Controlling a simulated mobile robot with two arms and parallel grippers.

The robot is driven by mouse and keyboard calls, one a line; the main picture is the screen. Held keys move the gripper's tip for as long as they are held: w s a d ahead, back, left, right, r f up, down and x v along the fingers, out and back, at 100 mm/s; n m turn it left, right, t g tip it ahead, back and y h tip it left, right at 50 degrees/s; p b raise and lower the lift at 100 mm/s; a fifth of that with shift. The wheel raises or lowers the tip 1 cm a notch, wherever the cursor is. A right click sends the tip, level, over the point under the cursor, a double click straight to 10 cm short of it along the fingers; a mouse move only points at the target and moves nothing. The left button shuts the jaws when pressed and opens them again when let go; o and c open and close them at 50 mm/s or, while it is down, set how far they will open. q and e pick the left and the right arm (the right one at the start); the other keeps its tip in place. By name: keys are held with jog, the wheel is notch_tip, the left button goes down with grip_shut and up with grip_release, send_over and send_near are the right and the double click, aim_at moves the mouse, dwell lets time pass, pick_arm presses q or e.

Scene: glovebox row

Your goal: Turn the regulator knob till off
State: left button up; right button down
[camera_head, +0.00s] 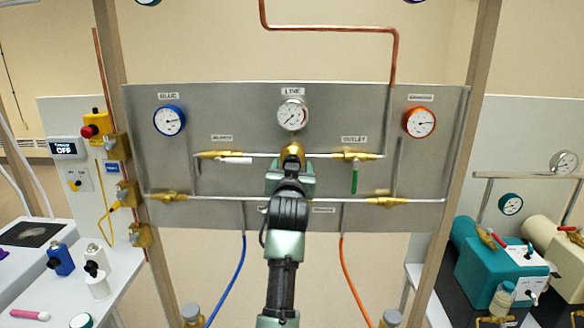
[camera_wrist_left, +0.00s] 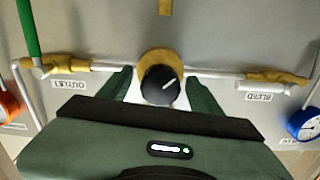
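The regulator's brass body (camera_head: 292,150) sits mid-panel on a horizontal pipe; its knob is hidden behind my gripper in the head view. My left gripper (camera_head: 291,168) is at the regulator. In the wrist view its green fingers (camera_wrist_left: 160,92) stand on either side of the knob, with gaps visible, so it is open. The white-faced line gauge (camera_head: 292,114) is above the regulator. My right gripper is not in view.
The grey panel (camera_head: 220,215) also carries a blue-rimmed gauge (camera_head: 169,120), an orange-rimmed gauge (camera_head: 419,122), a green outlet handle hanging down (camera_head: 354,179) and a pale bleed handle lying along the pipe (camera_head: 236,160). Blue (camera_head: 228,285) and orange (camera_head: 355,285) hoses hang below.

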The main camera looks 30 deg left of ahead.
pick_arm(q)
jog(key=b+v, duration=0.2)
jog(key=v, duration=0.5)
jog(key=shift+s, duration=0.4)
jog(key=shift+d, duration=0.2)
